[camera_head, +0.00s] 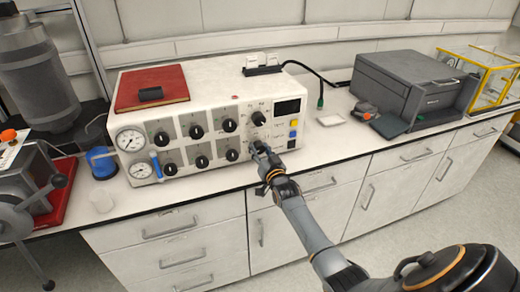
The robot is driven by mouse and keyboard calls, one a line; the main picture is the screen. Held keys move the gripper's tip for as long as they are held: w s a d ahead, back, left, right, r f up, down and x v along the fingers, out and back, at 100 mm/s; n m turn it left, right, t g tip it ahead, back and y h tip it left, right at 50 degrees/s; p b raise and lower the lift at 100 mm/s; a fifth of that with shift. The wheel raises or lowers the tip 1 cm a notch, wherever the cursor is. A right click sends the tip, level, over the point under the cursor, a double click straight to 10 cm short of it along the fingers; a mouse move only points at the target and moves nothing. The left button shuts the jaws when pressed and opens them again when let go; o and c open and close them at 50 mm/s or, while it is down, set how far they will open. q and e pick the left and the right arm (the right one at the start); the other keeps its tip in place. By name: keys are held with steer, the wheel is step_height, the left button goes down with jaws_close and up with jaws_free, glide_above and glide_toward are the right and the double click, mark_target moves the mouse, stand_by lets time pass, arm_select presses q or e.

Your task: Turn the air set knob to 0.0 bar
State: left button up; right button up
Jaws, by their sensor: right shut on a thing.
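A white control box (222,88) stands on the bench, with two rows of black knobs on its front panel. My right gripper (262,153) reaches the right end of the lower row and is shut on a knob there, which it mostly hides. I cannot read the labels or tell the knob's setting. Another black knob (258,118) sits just above it. Two round gauges, an upper one (130,140) and a lower one (140,170), are at the panel's left end; their readings are too small to tell. My left gripper is not in view.
A dark display (287,108) and small coloured buttons are right of the gripper. A red book (152,86) lies on the box. A grey machine (405,88) and a yellow-framed case (482,72) stand further right. A blue-handled valve (156,165) is near the gauges.

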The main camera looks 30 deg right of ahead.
steer(key=n, duration=0.4)
steer(key=shift+f, duration=0.15)
steer(key=shift+n+b, duration=0.3)
steer(key=shift+n, duration=1.8)
steer(key=o, duration=1.2)
steer(key=v, duration=1.2)
steer(key=shift+a, duration=0.1)
